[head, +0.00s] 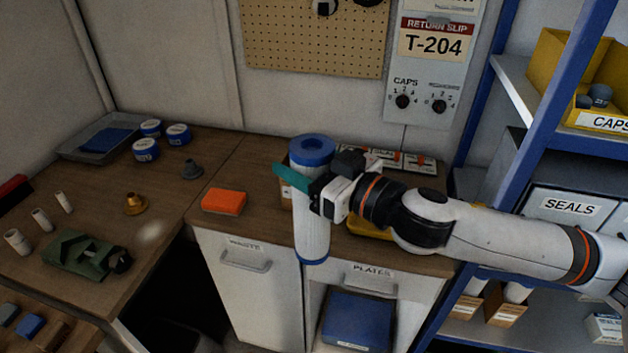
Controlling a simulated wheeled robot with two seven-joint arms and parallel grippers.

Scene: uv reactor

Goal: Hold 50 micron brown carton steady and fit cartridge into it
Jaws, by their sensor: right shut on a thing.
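A white cylindrical cartridge (313,232) with blue end caps hangs upright in front of the counter. My right gripper (300,181) reaches in from the right and is shut on the cartridge near its upper part. A teal finger shows across the cartridge's face. A sliver of a brown thing (286,196) shows behind the cartridge on the counter; it may be a carton, but most of it is hidden and no label on it can be read. My left gripper is not in view.
An orange block (224,201) lies left of the cartridge. A yellow thing (368,228) sits under my right arm. Brown cartons (505,305) with white cylinders stand on the lower right shelf. A blue shelf post (530,135) rises at the right. Blue-topped jars (178,134) stand at the back left.

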